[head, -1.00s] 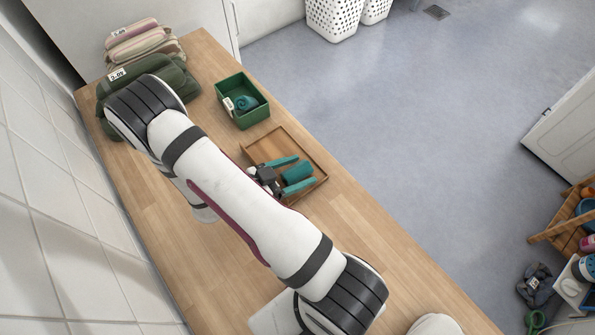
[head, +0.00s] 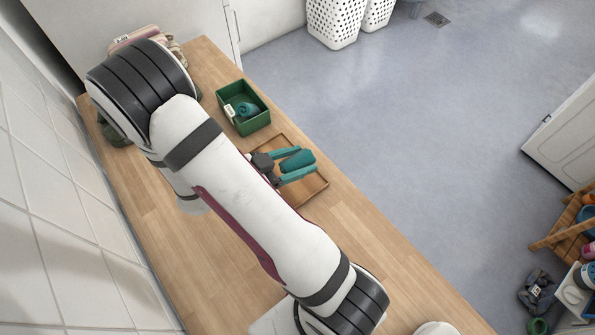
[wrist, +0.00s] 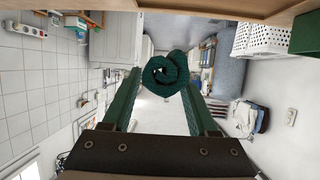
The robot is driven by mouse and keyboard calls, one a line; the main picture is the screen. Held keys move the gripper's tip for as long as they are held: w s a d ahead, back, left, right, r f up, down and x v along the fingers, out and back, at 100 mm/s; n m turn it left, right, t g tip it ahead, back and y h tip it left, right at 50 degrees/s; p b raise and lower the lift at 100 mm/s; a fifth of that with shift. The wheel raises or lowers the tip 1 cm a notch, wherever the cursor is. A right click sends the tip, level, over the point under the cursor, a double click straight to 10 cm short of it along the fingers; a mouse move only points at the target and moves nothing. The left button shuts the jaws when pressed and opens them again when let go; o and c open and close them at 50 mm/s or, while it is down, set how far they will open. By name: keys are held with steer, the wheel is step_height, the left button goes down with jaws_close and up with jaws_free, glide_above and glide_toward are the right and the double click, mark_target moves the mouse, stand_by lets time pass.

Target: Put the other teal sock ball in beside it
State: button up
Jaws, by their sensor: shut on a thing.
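A teal sock ball (head: 297,161) is held between the teal fingers of my gripper (head: 297,166), above the wooden tray. In the wrist view the rolled sock ball (wrist: 164,74) shows its spiral end between the two fingertips (wrist: 160,80). The other teal sock ball (head: 247,109) lies inside the green box (head: 262,121), which stands on the counter beyond the tray. The box has a white tag on its left side. A corner of the green box (wrist: 306,35) shows at the upper right of the wrist view.
The wooden tray (head: 318,190) looks empty below my gripper. Folded cloths (head: 120,42) at the counter's far left end are partly hidden by my arm. The counter (head: 365,245) is bare towards the front right. White baskets (head: 333,22) stand on the floor.

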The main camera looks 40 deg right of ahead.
steer(key=shift+w+d+r+t, duration=0.2)
steer(key=shift+w+r, duration=0.2)
steer(key=shift+r, duration=0.15)
steer(key=shift+w+d+r+t, duration=0.1)
steer(key=shift+w+d+r, duration=0.1)
steer(key=shift+w+r, duration=0.25)
steer(key=w+d+r+n+t+y, duration=0.2)
steer(key=w+d+n+t, duration=0.15)
steer(key=w, duration=0.45)
steer(key=w+d+r+n+t+y, duration=0.2)
steer(key=w+r+n+t, duration=0.1)
steer(key=w+n+t, duration=0.3)
steer(key=w+d+r+n+t+y, duration=0.2)
steer(key=w+n+t, duration=0.1)
steer(key=w, duration=0.6)
steer(key=n+t+y, duration=0.1)
steer(key=n+y, duration=0.5)
steer(key=y, duration=0.1)
glide_above(233, 83)
steer(key=s+a, duration=0.1)
steer(key=s, duration=0.3)
step_height(233, 83, down, 7)
steer(key=shift+m, duration=0.25)
steer(key=shift+w+a+f, duration=0.1)
steer(key=shift+f, duration=1.05)
steer(key=shift+w+a+f, duration=0.1)
steer(key=shift+f, duration=1)
steer(key=shift+f, duration=0.1)
